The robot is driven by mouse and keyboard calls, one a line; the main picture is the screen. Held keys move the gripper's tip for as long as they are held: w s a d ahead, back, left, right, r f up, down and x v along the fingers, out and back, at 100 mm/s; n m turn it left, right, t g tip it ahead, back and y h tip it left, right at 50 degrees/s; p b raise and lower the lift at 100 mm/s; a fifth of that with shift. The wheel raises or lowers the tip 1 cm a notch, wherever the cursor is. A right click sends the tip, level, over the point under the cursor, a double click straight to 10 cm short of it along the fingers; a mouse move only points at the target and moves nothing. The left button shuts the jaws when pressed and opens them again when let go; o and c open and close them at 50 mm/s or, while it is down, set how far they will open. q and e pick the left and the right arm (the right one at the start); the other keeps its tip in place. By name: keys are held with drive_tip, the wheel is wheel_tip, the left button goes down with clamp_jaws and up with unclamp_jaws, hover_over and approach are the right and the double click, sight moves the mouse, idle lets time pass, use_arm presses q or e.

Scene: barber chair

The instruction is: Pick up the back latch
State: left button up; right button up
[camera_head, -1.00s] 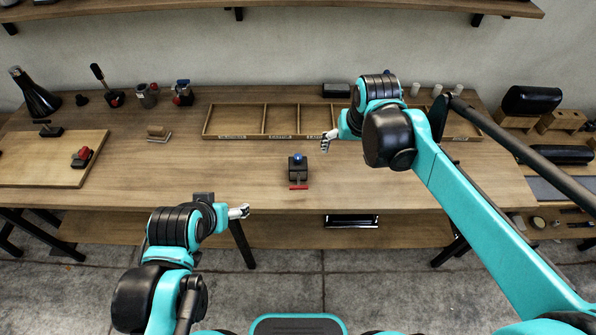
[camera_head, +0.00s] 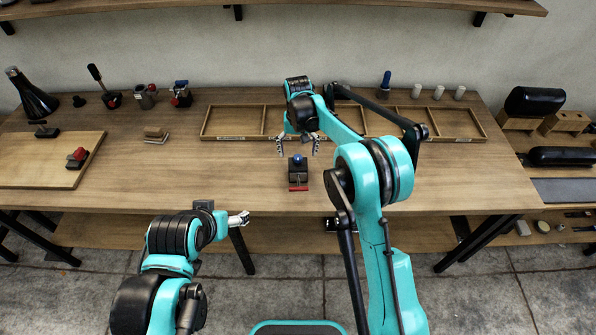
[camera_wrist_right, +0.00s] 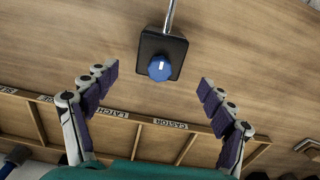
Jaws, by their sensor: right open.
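A small black block with a blue knob and a red-ended lever (camera_head: 298,172) stands on the middle of the workbench; I take it for the back latch. In the right wrist view the block (camera_wrist_right: 175,45) shows its blue knob and a metal rod leading away. My right gripper (camera_head: 298,148) is open and empty, just behind the block in the head view. In the wrist view the block lies between and slightly beyond the spread fingertips (camera_wrist_right: 159,78). My left gripper (camera_head: 238,219) hangs near the bench's front edge, too small to read.
A divided wooden tray (camera_head: 232,138) with labelled compartments, one reading LATCH in the wrist view, lies behind the block. A board with a red-topped part (camera_head: 77,158) is at left. Several small tools and white cylinders stand along the back. Bench around the block is clear.

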sight(298, 159)
drive_tip(key=f, duration=0.2)
drive_tip(key=f+b, duration=0.1)
drive_tip(key=f, duration=0.2)
drive_tip(key=shift+s+f, duration=0.3)
drive_tip(key=shift+r, duration=0.1)
drive_tip(key=c, duration=1.7)
